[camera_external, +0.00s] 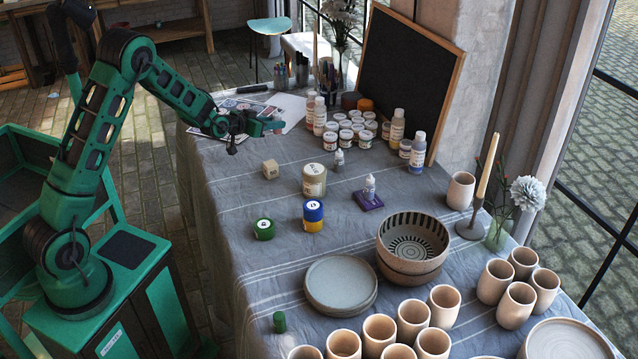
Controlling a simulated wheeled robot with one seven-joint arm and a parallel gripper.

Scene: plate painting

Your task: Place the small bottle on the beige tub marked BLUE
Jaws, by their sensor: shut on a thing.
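A beige tub (314,182) with a pale lid and a label stands mid-table; I cannot read its marking. A small white bottle (339,161) stands on the cloth just behind and right of it, apart from it. Another small bottle (369,188) stands upright on a flat purple block (371,202) to the right. Nothing stands on the beige tub. My gripper (268,125) is over the far left of the table, behind and left of the tub. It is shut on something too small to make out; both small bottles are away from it.
A wooden cube (270,169), a green pot (264,229) and a blue-and-yellow pot (313,216) stand near the tub. White-lidded paint jars (345,134) and tall bottles (397,127) crowd behind. A bowl (412,246), plates (341,285) and cups (412,323) fill the front right.

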